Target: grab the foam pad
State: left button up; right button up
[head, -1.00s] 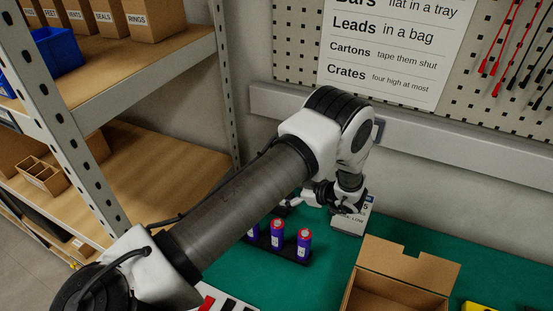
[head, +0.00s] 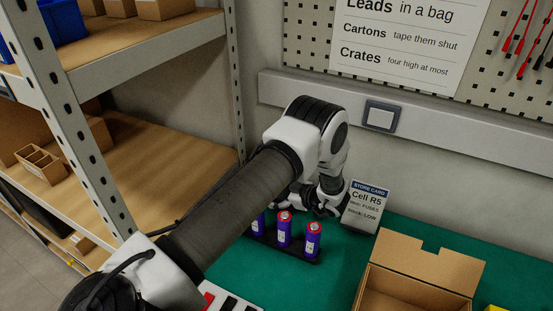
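I cannot make out a foam pad in the head view. My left arm reaches in from the lower left across the green table. My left gripper (head: 304,199) is at the back of the table, behind a dark holder of purple cells and left of a store card. It is partly hidden by my own arm, and its fingers are too small and covered to show whether they are open or shut. My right gripper is not in view.
An open cardboard box (head: 428,265) stands at the right. Purple cells (head: 284,230) stand in a black holder (head: 270,243). A store card (head: 366,206) stands near the wall. Metal shelving (head: 165,50) is at the left. Green table (head: 335,275) is bare between holder and box.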

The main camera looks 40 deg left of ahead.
pick_arm(q)
jog(key=c, duration=0.8)
jog(key=shift+o, duration=0.2)
